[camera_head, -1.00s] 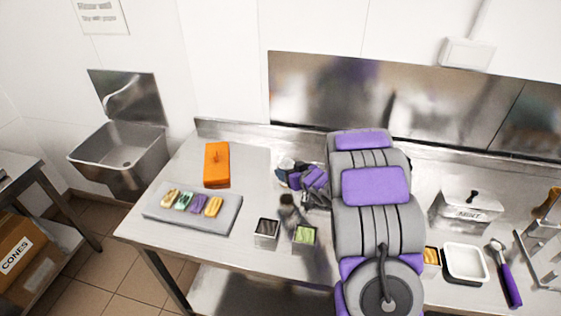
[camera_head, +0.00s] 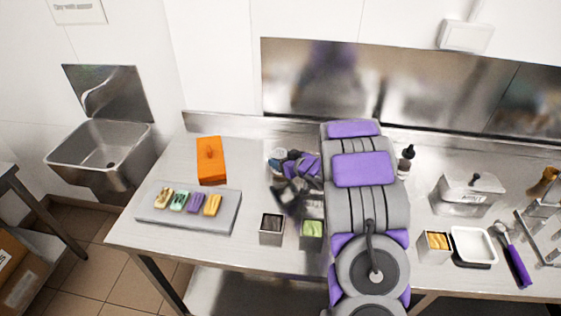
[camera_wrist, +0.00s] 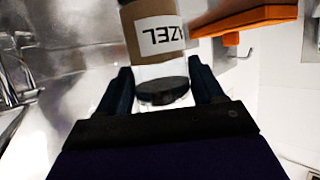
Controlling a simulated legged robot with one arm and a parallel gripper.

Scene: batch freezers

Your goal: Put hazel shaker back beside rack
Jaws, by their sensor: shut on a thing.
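In the wrist view the hazel shaker (camera_wrist: 155,35), a clear container with brown contents, a white label and a dark cap, sits between the two fingers of my gripper (camera_wrist: 160,78). The label reads upside down. In the head view my gripper (camera_head: 290,185) is above the left-middle of the steel table, partly hidden by my own arm; the shaker is hard to make out there. A metal rack-like stand (camera_head: 540,235) is at the far right edge of the table, well away from my gripper.
An orange block (camera_head: 211,161) and a grey tray (camera_head: 222,222) with several coloured bars are at left. Two small tubs, green (camera_head: 311,230) and dark (camera_head: 271,228), stand near the front. Right of my arm are a black-capped bottle (camera_head: 407,160), a lidded tub (camera_head: 465,195), a white tray (camera_head: 474,246) and a purple-handled scoop (camera_head: 514,255).

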